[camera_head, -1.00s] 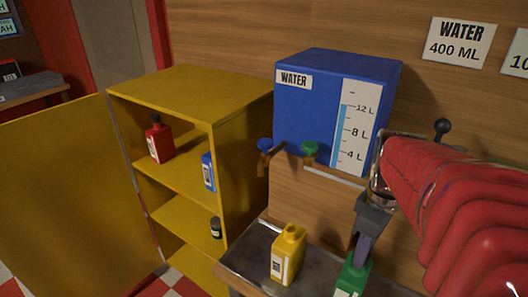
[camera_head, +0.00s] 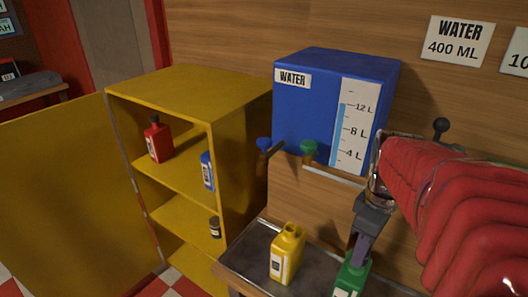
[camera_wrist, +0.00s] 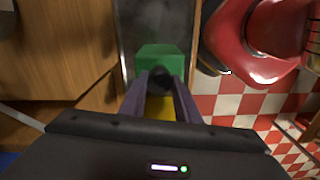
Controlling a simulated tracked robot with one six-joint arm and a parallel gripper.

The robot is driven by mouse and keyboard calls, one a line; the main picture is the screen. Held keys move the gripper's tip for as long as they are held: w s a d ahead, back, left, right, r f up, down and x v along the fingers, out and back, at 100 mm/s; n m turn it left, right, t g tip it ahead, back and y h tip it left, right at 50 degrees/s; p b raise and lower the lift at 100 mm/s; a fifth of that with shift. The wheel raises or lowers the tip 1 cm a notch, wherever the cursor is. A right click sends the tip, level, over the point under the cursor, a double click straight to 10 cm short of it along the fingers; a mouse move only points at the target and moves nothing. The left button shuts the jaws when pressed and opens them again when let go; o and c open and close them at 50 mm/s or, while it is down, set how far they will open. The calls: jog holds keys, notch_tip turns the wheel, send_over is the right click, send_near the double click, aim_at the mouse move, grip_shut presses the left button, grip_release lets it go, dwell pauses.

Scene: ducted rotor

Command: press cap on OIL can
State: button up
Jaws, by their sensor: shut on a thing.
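A green can (camera_head: 350,279) stands at the bottom of the head view, cut off by the picture's lower edge. It also shows in the wrist view (camera_wrist: 160,57). My gripper (camera_head: 357,260) points down at the top of this can. In the wrist view its purple fingers (camera_wrist: 163,84) are shut on a small black cap (camera_wrist: 160,77) at the can's top. I cannot tell whether the cap is fully seated. A yellow can (camera_head: 287,255) with an open-looking neck stands to the left, upright. The can labels are too small to read.
Both cans stand on a metal-topped bench (camera_head: 250,262). A blue water tank (camera_head: 318,110) with taps is behind. An open yellow cabinet (camera_head: 160,90) at the left holds a red bottle (camera_head: 158,141), a blue can (camera_head: 207,171) and a small dark jar (camera_head: 215,227).

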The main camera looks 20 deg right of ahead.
dwell(0.3)
jog(key=o, duration=1.1)
jog(key=shift+c, duration=0.2)
jog(key=shift+o, duration=0.5)
jog(key=o, duration=0.4)
jog(key=shift+w+r, duration=0.1)
jog(key=shift+r, duration=3.35)
jog(key=shift+c, duration=0.3)
grip_shut()
